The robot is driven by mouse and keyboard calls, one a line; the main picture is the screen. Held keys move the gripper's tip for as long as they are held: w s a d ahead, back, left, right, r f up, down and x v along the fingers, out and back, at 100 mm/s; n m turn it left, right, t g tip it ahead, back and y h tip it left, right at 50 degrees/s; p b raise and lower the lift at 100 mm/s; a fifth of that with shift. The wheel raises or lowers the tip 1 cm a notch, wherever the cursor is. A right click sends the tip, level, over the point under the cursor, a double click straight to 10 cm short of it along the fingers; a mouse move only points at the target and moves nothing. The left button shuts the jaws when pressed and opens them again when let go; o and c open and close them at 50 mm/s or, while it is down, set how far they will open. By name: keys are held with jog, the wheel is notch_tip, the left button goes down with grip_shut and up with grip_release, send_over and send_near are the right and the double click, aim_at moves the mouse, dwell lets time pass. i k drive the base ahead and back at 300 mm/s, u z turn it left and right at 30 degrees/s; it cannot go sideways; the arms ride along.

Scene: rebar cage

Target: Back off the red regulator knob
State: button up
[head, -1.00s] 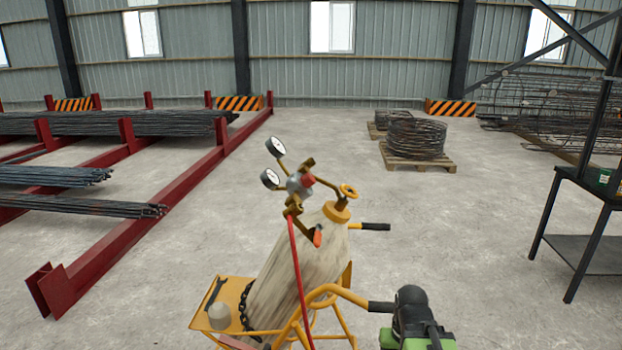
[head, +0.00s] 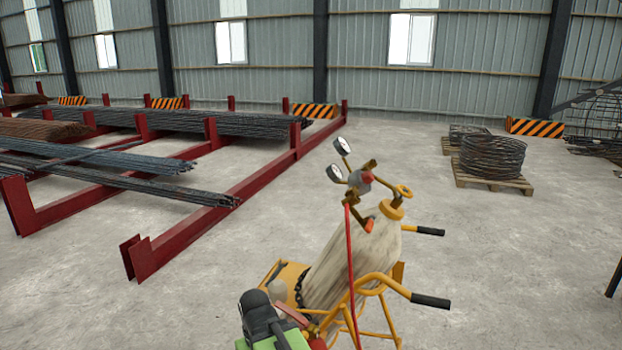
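A red hose (head: 350,270) hangs from the regulator. A green and black part, apparently of my arm, shows at the bottom, left of and below the cylinder. No gripper fingers are visible, and nothing touches the knob.
The cylinder stands on a yellow cart (head: 375,285) with black-gripped handles (head: 430,301), held by a dark chain. Red racks (head: 225,215) with rebar bundles fill the left. Wire coils on a pallet (head: 490,180) stand at the back right. Floor right of the cart is clear.

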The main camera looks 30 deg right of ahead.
aim_at(367, 176)
jog(key=z, duration=0.4)
jog(key=k, duration=0.1)
jog(key=u, duration=2.85)
jog(key=k, duration=2.6)
jog(key=z, duration=1.15)
jog(key=i, duration=1)
